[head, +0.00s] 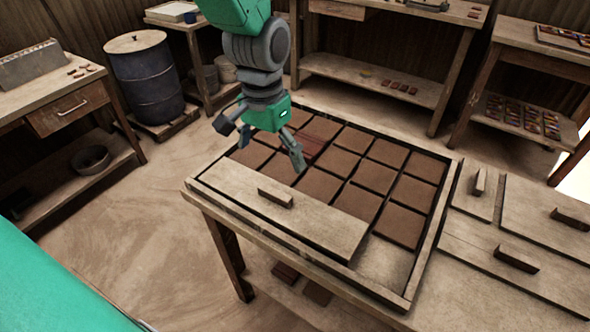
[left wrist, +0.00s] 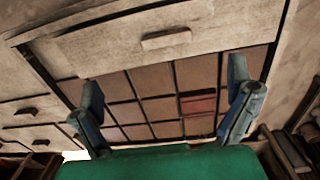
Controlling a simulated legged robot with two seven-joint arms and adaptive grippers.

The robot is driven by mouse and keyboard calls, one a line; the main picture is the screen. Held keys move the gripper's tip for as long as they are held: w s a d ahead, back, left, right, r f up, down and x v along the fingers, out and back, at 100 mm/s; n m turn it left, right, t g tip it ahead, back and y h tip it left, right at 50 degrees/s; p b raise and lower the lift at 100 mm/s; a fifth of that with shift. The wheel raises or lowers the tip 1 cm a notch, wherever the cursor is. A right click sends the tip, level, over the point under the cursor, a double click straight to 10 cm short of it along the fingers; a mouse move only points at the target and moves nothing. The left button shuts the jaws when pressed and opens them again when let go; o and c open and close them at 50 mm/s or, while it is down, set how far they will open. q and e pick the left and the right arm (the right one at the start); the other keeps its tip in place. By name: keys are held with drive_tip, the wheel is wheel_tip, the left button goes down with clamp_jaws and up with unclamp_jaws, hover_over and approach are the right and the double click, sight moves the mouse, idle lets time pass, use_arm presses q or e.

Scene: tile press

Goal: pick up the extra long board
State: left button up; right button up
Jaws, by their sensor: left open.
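A long pale board (head: 250,201) with a small wooden handle (head: 276,197) lies across the near side of the tile tray; I take it for the extra long board. In the left wrist view, the board (left wrist: 105,48) spans the top, with its handle (left wrist: 166,38) in the middle. My left gripper (head: 270,155) is open and empty, fingers pointing down over the brown tiles, just behind the board and apart from its handle. Its spread fingers also show in the left wrist view (left wrist: 165,88). My right gripper is not in view.
The framed tray (head: 432,245) holds rows of brown tiles, some redder. Several other handled boards (head: 468,245) lie to its right. A blue barrel (head: 147,78), a drawer bench (head: 75,108) and shelved tables (head: 375,80) stand around. The floor at left is clear.

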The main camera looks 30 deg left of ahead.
sight(275, 191)
use_arm(q)
drive_tip(key=f, duration=0.5)
drive_tip(key=f+b, duration=0.1)
drive_tip(key=f, duration=0.2)
drive_tip(key=shift+w+f, duration=0.15)
drive_tip(key=shift+w, duration=0.2)
drive_tip(key=f, duration=0.4)
drive_tip(key=shift+w+a+f, duration=0.15)
drive_tip(key=shift+a+f, duration=0.05)
drive_tip(key=shift+f, duration=0.15)
drive_tip(key=shift+r, duration=0.1)
drive_tip(key=c, duration=1.5)
